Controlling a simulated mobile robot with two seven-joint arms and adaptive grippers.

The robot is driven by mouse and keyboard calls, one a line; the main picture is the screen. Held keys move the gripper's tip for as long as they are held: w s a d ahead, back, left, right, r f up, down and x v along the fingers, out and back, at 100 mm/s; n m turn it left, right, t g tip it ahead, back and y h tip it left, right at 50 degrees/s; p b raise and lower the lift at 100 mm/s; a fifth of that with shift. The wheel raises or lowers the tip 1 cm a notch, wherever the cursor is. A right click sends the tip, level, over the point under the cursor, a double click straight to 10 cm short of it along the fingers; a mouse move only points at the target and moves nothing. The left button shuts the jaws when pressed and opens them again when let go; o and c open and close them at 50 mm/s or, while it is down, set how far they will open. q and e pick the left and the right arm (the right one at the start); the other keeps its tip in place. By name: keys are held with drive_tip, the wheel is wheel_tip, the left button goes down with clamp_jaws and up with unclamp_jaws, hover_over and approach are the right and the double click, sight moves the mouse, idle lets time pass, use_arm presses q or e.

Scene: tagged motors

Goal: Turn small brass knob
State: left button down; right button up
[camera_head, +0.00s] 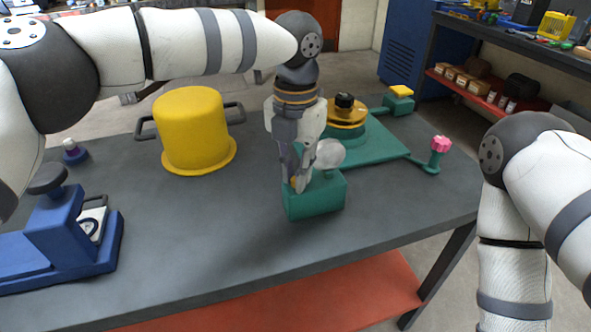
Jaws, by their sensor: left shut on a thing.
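My left gripper (298,188) points down at the top of a small green box (318,205) in the middle of the table. Its fingers are shut on the small brass knob (293,182), of which only a yellowish bit shows between and beside the fingertips. The rest of the knob is hidden by the fingers. A pale round disc (331,153) stands just right of the fingers, above the box. My right arm comes in at the right edge, and its gripper is out of the picture.
Behind the box is a green base with a brass disc and black knob (344,103). A pink knob (440,144) stands at its right, a yellow-topped green block (400,92) behind. A yellow pot (192,130) and blue device (70,230) stand left. The front table (200,250) is clear.

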use_arm(q)
drive_tip(key=c, duration=1.6)
unclamp_jaws()
drive_tip(key=shift+o, duration=0.2)
wheel_tip(320, 180, up, 12)
